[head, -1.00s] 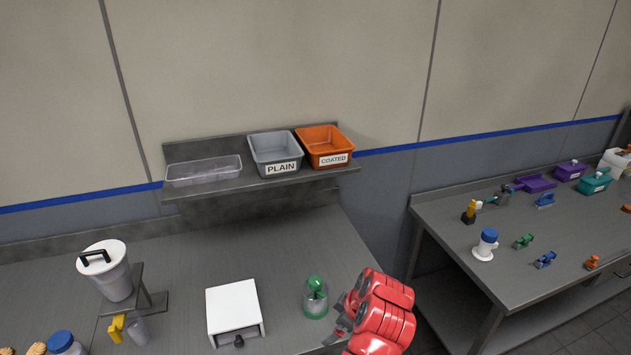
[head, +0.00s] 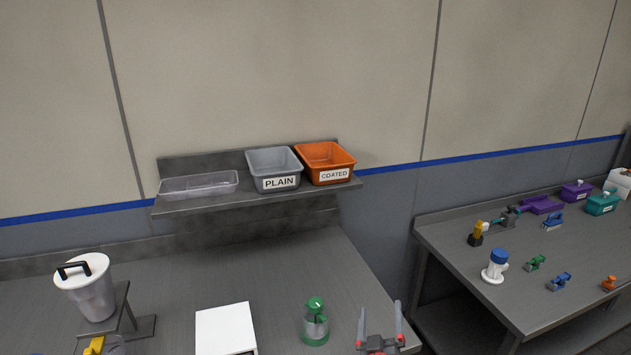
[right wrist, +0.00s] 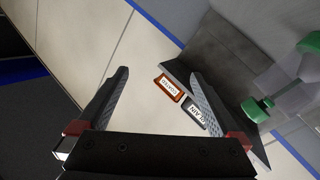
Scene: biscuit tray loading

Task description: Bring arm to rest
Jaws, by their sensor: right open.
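My right gripper (head: 380,330) shows at the bottom of the head view, right of the green-topped clear jar (head: 315,322), near the right edge of the steel table. Its two fingers point up and stand apart with nothing between them. In the right wrist view the open fingers (right wrist: 158,95) frame the wall and the shelf. The grey PLAIN bin (head: 274,170) and orange COATED bin (head: 325,164) stand on the shelf, well beyond the fingers. My left gripper is in neither view.
A clear tray (head: 198,185) lies on the shelf (head: 300,193). A white box (head: 225,328) and a lidded white container (head: 88,285) on a stand are on the table (head: 190,268). A second table (head: 455,238) at right holds small coloured tools. A gap separates the tables.

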